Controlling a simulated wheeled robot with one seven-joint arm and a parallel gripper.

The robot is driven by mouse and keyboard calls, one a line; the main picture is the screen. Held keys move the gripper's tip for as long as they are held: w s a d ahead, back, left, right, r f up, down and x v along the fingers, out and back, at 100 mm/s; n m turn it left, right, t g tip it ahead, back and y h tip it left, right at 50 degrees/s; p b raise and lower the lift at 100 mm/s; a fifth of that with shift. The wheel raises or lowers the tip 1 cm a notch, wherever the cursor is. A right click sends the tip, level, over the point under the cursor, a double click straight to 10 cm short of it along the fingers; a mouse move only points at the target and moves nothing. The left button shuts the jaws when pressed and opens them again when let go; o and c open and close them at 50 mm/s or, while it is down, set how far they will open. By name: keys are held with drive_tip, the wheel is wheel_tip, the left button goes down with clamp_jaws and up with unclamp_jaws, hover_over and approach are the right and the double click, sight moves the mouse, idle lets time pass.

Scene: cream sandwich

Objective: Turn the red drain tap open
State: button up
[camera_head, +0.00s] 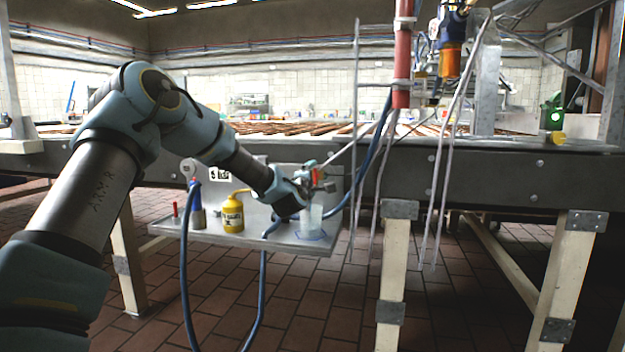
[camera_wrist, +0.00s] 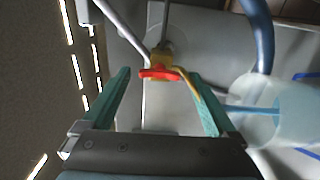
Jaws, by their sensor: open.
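The red drain tap (camera_wrist: 158,73) shows in the wrist view as a short red lever on a brass body. It sits between and just beyond the tips of my gripper (camera_wrist: 160,82). My gripper's two green fingers are apart, with nothing held between them. In the head view the tap (camera_head: 312,175) is small, by the end of my arm at the right part of the metal shelf. My gripper (camera_head: 303,186) is there beside the tap, mostly hidden by my wrist.
A clear container (camera_wrist: 285,110) stands close right of the fingers. A blue hose (camera_wrist: 259,38) rises behind it. The metal shelf (camera_head: 170,226) also bears a yellow bottle (camera_head: 233,215) and a blue-grey cylinder (camera_head: 198,212). A red vertical pipe (camera_head: 402,60) stands right of my arm.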

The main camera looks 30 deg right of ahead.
drive_tip(key=shift+s, duration=0.1)
drive_tip(key=v, duration=1)
drive_tip(key=shift+s+a, duration=0.25)
drive_tip(key=shift+a, duration=0.05)
drive_tip(key=s+a+f+m+g+y, duration=0.2)
drive_tip(key=a+f+m+g+y, duration=0.3)
drive_tip(key=a, duration=0.8)
drive_tip(key=s+a+f+m+g+y, duration=0.1)
drive_tip(key=s+a+f+m+y, duration=0.15)
drive_tip(key=a+f, duration=0.75)
drive_tip(key=s+a+r+m+g+y, duration=0.1)
drive_tip(key=s+a+m+g+y, duration=0.15)
drive_tip(key=s+a, duration=0.7)
drive_tip(key=s+a+m+g+y, duration=0.1)
drive_tip(key=s+a+g+y, duration=0.15)
drive_tip(key=s+a, duration=0.65)
drive_tip(key=w+a+r+p, duration=0.1)
drive_tip(key=r+p, duration=1.2)
drive_tip(key=w+a+r+p, duration=0.2)
drive_tip(key=r+p, duration=1.2)
drive_tip(key=shift+w+g+p, duration=0.15)
drive_tip(key=shift+g+p, duration=0.15)
